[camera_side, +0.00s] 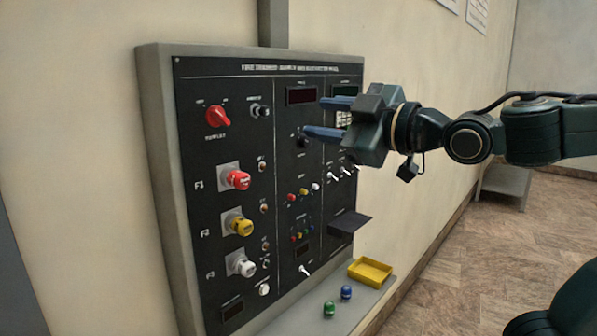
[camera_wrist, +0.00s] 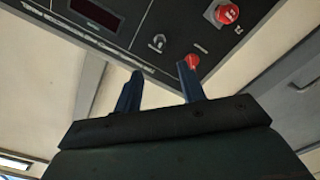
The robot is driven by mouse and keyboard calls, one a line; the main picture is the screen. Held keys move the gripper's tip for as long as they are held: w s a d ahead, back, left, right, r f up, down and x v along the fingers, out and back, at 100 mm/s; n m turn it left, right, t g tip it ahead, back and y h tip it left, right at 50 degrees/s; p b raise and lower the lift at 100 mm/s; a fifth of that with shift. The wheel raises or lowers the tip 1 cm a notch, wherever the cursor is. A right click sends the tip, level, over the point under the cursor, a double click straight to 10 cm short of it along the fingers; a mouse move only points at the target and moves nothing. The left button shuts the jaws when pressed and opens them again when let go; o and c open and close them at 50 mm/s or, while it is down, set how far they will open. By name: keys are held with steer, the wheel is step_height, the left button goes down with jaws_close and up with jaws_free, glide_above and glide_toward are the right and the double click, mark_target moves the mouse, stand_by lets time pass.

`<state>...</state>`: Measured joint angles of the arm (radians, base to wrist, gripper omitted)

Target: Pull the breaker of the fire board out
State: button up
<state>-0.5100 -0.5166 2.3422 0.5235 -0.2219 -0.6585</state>
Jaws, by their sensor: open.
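The dark fire board (camera_side: 235,142) stands upright against the wall in the side view, and its edge shows in the wrist view (camera_wrist: 60,35). I cannot tell which fitting is the breaker. The left column holds a red rotary knob (camera_side: 217,116), then a red knob (camera_side: 238,180), a yellow knob (camera_side: 238,224) and a white knob (camera_side: 242,265). My gripper (camera_side: 313,117) is open and empty in front of the upper middle of the board. In the wrist view its two fingers (camera_wrist: 160,69) are apart, with a red knob (camera_wrist: 193,62) beyond the right fingertip.
Dark displays (camera_side: 301,95) and a keypad (camera_side: 343,119) are near my fingers. Small coloured buttons (camera_side: 303,191) and toggle switches are lower. A dark shelf (camera_side: 350,222) juts out. Below are a yellow tray (camera_side: 370,271), a green piece (camera_side: 329,308) and a blue piece (camera_side: 346,292) on a ledge.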

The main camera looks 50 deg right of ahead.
steer(key=shift+s, duration=1.35)
steer(key=s+d+f+m+g, duration=0.2)
steer(key=s+f+m+g, duration=0.2)
steer(key=f, duration=0.6)
steer(key=s+d+f+m+g, duration=0.2)
steer(key=s+f+m+g, duration=0.3)
steer(key=s+f+g, duration=0.3)
steer(key=shift+s+d+f, duration=0.25)
steer(key=shift+s+f, duration=0.65)
steer(key=shift+f, duration=0.15)
